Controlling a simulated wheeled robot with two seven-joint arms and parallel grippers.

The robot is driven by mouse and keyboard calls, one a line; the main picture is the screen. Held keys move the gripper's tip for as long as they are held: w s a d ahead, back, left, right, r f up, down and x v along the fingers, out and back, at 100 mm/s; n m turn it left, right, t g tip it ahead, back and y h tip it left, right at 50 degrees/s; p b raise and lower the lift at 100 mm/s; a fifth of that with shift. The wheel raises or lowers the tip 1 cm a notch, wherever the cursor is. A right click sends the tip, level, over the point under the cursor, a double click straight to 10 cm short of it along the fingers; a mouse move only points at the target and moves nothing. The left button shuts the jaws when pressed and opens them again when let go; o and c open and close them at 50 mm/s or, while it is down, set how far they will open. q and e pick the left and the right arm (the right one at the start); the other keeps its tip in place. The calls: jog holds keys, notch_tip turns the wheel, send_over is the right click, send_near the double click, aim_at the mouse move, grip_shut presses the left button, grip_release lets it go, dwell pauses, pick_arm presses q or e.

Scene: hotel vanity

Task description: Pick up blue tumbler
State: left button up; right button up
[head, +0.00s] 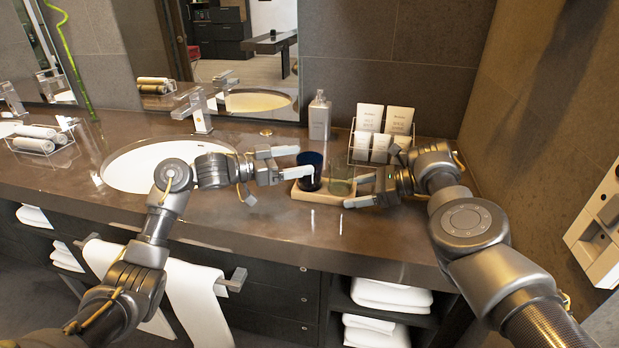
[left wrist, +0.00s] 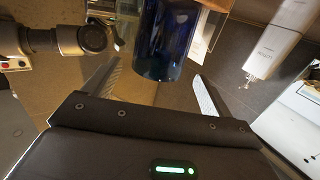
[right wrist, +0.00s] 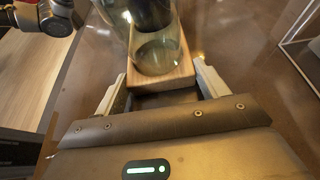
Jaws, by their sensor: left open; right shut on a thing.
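The blue tumbler (head: 314,160) stands upright on the left part of a small wooden tray (head: 318,197). It also shows as dark blue glass in the left wrist view (left wrist: 168,35). My left gripper (head: 293,162) is open and comes from the left, its fingertips at the tumbler; I cannot tell whether they touch it. A clear greenish glass (head: 341,180) stands on the tray to the right of the tumbler, and shows in the right wrist view (right wrist: 158,55). My right gripper (head: 358,190) is shut on the tray's right end, a finger on each side (right wrist: 162,85).
A soap bottle (head: 320,117) and a rack of cards (head: 382,130) stand behind the tray. A sink (head: 150,165) with a faucet (head: 200,110) lies to the left. Rolled towels (head: 38,140) sit at far left. The counter in front of the tray is clear.

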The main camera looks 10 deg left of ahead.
aim_at(321, 158)
pick_arm(q)
jog(key=shift+x, duration=2)
jog(key=shift+s+f, duration=0.1)
jog(key=shift+s, duration=0.05)
jog(key=c, duration=1.4)
jog(key=shift+c, duration=0.2)
pick_arm(e)
jog(key=o, duration=1.1)
pick_arm(q)
notch_tip(321, 158, up, 10)
jog(key=shift+d, duration=0.1)
pick_arm(e)
jog(key=v, duration=1.2)
jog(key=shift+d, duration=0.1)
